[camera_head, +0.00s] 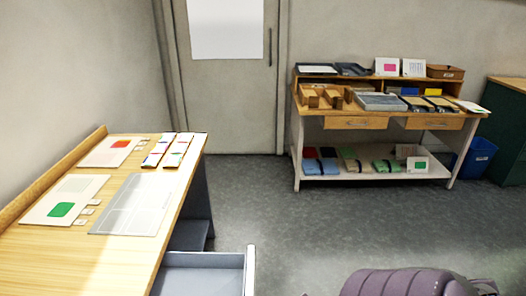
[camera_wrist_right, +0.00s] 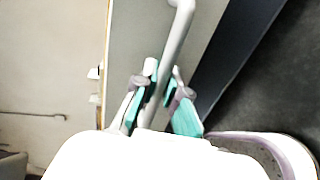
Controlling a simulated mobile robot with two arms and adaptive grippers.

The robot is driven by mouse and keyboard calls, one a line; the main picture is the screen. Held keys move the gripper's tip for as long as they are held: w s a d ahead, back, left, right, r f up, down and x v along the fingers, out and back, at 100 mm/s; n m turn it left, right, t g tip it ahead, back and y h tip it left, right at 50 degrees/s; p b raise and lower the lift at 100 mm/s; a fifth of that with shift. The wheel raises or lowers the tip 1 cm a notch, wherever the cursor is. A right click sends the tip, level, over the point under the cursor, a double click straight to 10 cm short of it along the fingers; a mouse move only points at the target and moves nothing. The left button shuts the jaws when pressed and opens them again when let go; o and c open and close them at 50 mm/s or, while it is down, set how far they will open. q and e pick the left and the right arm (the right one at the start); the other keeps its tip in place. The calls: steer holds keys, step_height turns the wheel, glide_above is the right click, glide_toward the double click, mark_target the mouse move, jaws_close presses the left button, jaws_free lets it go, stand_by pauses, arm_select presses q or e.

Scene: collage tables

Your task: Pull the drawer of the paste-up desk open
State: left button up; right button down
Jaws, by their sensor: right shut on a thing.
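The paste-up desk (camera_head: 125,262) stands at the left of the head view, with a light wood top. Its grey drawer (camera_head: 249,272) juts out from the desk's right side, open, with part of its inside showing at the bottom of the picture. In the right wrist view, the drawer's pale bar handle (camera_wrist_right: 178,45) runs in front of a grey panel. My right gripper (camera_wrist_right: 160,88) has its teal-padded fingers on either side of the bar, shut on it. The head view does not show this grip. My left gripper is in neither view.
Cards and a grey sheet (camera_head: 133,205) lie on the desk top. A wooden workbench (camera_head: 338,137) with trays and boxes stands at the back right, beside a blue bin (camera_head: 480,157). The grey floor (camera_head: 320,228) between is clear. A purple-grey part of mine shows at the bottom.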

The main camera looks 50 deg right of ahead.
steer(key=c, duration=1.2)
jaws_free()
steer(key=v, duration=1.2)
steer(key=shift+f, duration=0.15)
